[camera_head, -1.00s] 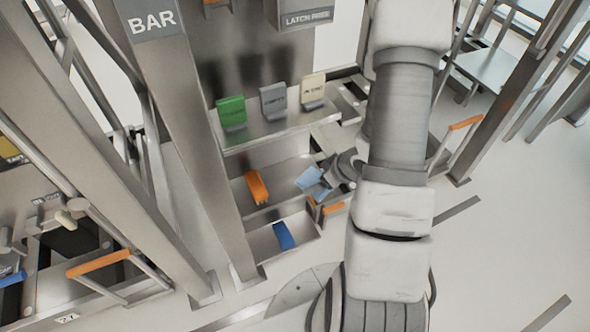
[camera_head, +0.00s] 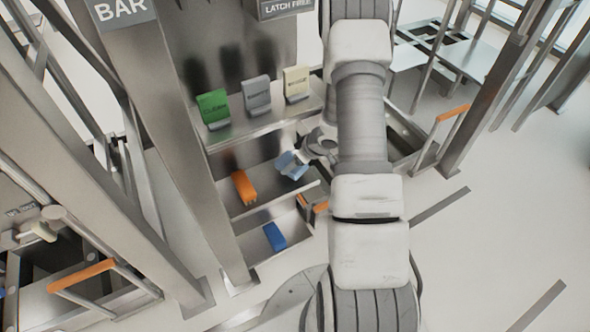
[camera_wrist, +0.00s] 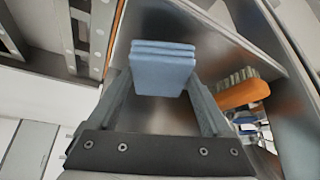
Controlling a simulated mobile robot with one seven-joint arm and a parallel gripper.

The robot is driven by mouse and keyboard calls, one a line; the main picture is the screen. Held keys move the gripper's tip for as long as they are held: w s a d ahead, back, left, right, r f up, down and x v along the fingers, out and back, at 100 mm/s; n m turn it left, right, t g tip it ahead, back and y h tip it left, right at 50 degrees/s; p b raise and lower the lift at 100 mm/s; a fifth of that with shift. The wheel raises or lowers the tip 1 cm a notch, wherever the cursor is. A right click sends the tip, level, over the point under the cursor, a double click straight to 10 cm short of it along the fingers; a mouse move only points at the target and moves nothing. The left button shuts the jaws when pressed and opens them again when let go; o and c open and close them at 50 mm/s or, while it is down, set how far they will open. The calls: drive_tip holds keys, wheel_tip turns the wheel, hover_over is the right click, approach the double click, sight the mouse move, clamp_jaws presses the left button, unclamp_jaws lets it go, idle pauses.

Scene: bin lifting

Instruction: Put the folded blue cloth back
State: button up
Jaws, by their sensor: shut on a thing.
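The folded blue cloth (camera_wrist: 163,68) is pale blue and layered. In the wrist view it sits between the fingertips of my gripper (camera_wrist: 160,85), which is shut on it. In the head view the cloth (camera_head: 291,166) is at the middle shelf (camera_head: 262,208), to the right of an orange brush. My gripper (camera_head: 304,158) reaches in from the right, partly hidden by my arm. I cannot tell whether the cloth touches the shelf.
The orange brush (camera_head: 243,187) lies on the middle shelf; its bristles show in the wrist view (camera_wrist: 240,90). A dark blue item (camera_head: 275,236) lies on the lower shelf. Green (camera_head: 213,108), grey and cream signs stand on the upper shelf. A post (camera_head: 180,130) stands left.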

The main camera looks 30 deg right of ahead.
wheel_tip(320, 180, down, 3)
drive_tip(key=shift+f+b, duration=0.1)
drive_tip(key=shift+b, duration=0.65)
drive_tip(key=o, duration=1)
drive_tip(key=p+v, duration=0.5)
drive_tip(key=v, duration=0.7)
drive_tip(key=shift+p, duration=0.35)
drive_tip(key=shift+s+d, duration=0.1)
drive_tip(key=shift+s, duration=0.05)
